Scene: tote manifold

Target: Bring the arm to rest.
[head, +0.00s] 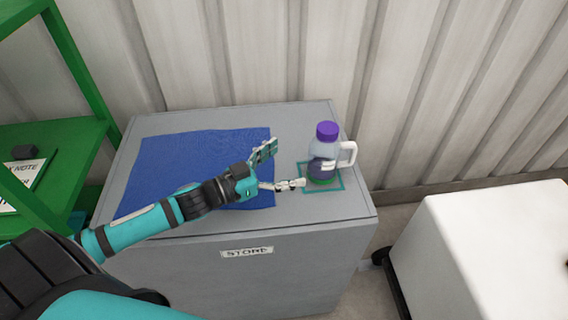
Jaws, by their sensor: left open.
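My left arm comes in from the lower left and reaches over a grey cabinet (305,120) with a "STORE" label on its front. My left gripper (284,167) is open, its fingers spread apart, over the right part of the blue mat. Nothing shows between the fingers. A bottle (322,158) with a purple cap, a white handle and a green base stands upright inside a teal square outline, just right of the gripper. The lower fingertip is close to the bottle; I cannot tell whether it touches. My right gripper is not in view.
A blue mat (160,165) covers much of the cabinet top. A green shelf (60,150) with a paper note (24,172) stands at the left. A white block-like unit (490,250) is at the lower right. A corrugated wall (240,50) closes off the back.

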